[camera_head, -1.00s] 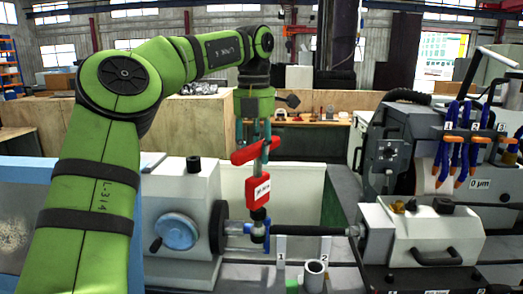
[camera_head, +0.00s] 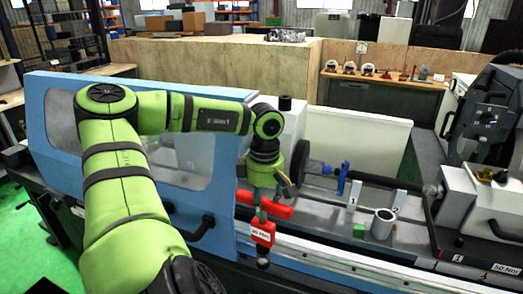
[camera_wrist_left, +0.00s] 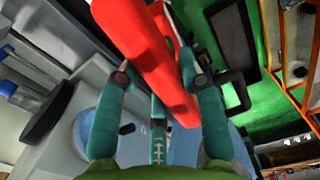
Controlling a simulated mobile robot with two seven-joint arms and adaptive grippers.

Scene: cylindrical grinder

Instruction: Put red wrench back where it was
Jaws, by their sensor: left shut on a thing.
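The red wrench (camera_head: 263,231) hangs upright from my left gripper (camera_head: 264,203), its red crossbar between the fingers and its dark tip pointing down. It is in front of the grinder's blue door (camera_head: 206,208), near that door's right edge and handle. In the left wrist view the red wrench (camera_wrist_left: 158,45) fills the space between the teal fingers of my left gripper (camera_wrist_left: 160,82), which is shut on it. I cannot tell whether the wrench touches anything below. My right gripper is in neither view.
A blue clamp (camera_head: 342,178) sits on the shaft at the machine's middle. Posts marked 1 (camera_head: 353,195) and 2 (camera_head: 399,202) and a grey cylinder (camera_head: 382,224) stand to the right. A wooden bench with small tools (camera_head: 380,90) is behind. Green floor (camera_head: 25,250) shows at left.

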